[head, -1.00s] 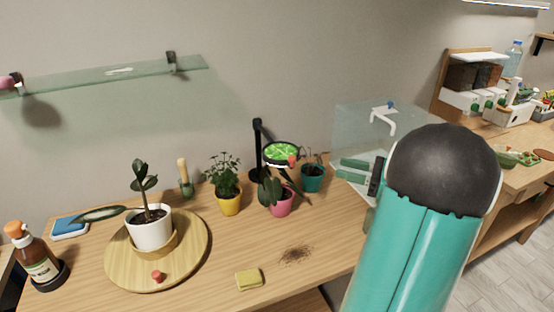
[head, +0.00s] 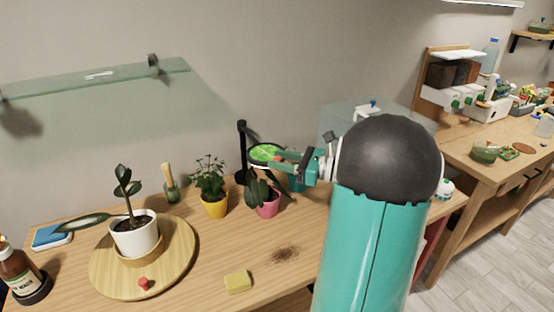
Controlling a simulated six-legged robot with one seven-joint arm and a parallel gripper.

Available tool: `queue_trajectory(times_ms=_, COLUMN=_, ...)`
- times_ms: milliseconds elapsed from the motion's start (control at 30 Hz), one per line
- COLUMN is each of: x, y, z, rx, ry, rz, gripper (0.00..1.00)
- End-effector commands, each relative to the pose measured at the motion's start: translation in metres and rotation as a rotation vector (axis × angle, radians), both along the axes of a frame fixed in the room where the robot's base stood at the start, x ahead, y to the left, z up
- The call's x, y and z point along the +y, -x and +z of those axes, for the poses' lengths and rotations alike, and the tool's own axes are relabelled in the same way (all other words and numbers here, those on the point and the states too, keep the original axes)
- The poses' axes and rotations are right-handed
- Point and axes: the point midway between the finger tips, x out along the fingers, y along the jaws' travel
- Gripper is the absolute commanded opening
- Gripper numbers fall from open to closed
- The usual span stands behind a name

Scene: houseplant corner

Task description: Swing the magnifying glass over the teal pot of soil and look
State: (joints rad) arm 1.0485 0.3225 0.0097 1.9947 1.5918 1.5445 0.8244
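The magnifying glass (head: 264,152) has a round lens that looks bright green, on a black upright stand (head: 242,150) at the back of the bench. Its lens hangs above the plant in the pink pot (head: 267,209), to the left of the teal pot. The teal pot (head: 297,184) stands at the back, partly hidden by my gripper, and its soil cannot be seen. My gripper (head: 290,163) is at the right side of the lens, by its red knob. The fingertips are small and overlap the rim, so their opening and any contact cannot be told.
A yellow pot (head: 214,208) stands left of the pink pot. A white pot (head: 135,238) sits on a round wooden turntable (head: 181,262). Spilled soil (head: 285,254) and a yellow sponge (head: 238,282) lie at the front. A glass case (head: 335,118) is behind my arm.

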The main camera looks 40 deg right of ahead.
Motion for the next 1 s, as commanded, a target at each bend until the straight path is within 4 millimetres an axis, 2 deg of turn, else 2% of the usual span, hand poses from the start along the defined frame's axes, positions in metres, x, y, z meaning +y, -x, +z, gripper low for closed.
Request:
queue_trajectory(times_ms=133, x=0.0063, y=-0.0107, z=0.0, rx=0.001, ry=0.0, rz=0.001, gripper=0.39)
queue_trajectory(times_ms=400, x=0.0069, y=-0.0125, z=0.0001, rx=0.0, ry=0.0, rz=0.0, gripper=0.39)
queue_trajectory(times_ms=433, x=0.0069, y=-0.0125, z=0.0001, rx=0.0, ry=0.0, rz=0.0, gripper=0.37)
queue_trajectory(times_ms=600, x=0.0068, y=-0.0123, z=0.0, rx=0.0, ry=0.0, rz=0.0, gripper=0.04)
queue_trajectory(times_ms=633, x=0.0068, y=-0.0123, z=0.0, rx=0.0, ry=0.0, rz=0.0, gripper=0.0)
queue_trajectory(times_ms=1000, x=0.0056, y=-0.0124, z=0.0002, rx=-0.001, ry=0.002, rz=0.02, gripper=0.0)
